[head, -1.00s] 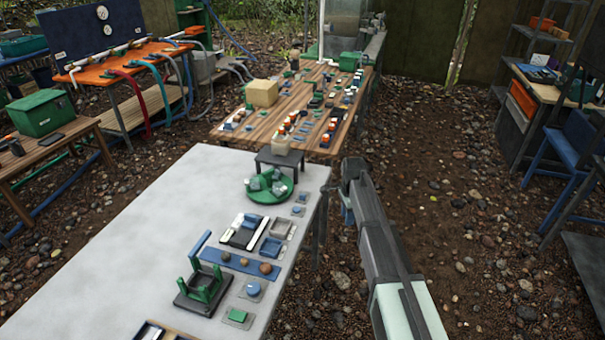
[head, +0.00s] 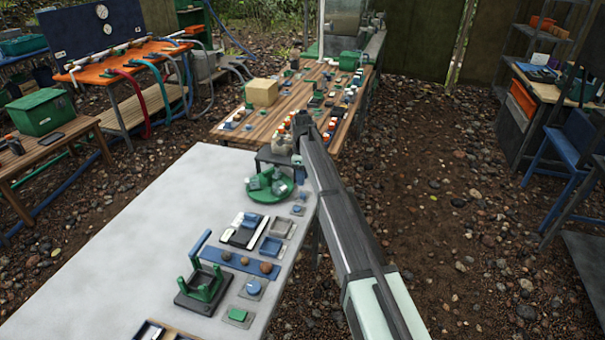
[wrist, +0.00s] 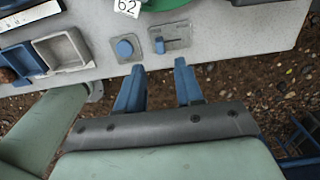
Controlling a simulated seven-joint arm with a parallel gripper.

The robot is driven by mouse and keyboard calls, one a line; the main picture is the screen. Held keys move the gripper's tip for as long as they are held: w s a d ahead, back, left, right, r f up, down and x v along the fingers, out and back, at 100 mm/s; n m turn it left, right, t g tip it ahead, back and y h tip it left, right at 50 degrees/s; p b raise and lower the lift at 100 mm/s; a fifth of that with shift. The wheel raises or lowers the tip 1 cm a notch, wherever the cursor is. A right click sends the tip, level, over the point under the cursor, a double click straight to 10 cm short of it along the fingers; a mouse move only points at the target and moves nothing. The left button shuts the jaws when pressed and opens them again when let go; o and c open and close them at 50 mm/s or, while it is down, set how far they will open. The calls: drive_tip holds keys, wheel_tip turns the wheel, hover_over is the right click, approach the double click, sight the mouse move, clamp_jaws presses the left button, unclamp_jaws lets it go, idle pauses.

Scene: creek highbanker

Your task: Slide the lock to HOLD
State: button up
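The lock (wrist: 172,38) shows in the wrist view as a small grey plate with a slot and a blue slider knob (wrist: 160,46) at the slot's left end. Any lettering on it is too small to read. It also shows in the head view as a small plate (head: 302,197) near the white table's right edge. My gripper (wrist: 159,66) is open and empty. Its two blue fingers point toward the table edge, with the knob roughly between and beyond the tips, apart from them. In the head view the fingers are hard to make out.
Left of the lock is a plate with a round blue button (wrist: 124,48). Beyond are a green turntable (head: 262,189) and a dark stand (wrist: 255,2). A grey tray (wrist: 62,50) lies further left. Gravel ground lies below the table edge.

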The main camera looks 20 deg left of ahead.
sight(303, 194)
drive_tip(key=shift+f, duration=3.75)
drive_tip(key=shift+c, duration=0.2)
clamp_jaws()
drive_tip(key=shift+w, duration=1.85)
drive_tip(key=shift+o, duration=0.2)
unclamp_jaws()
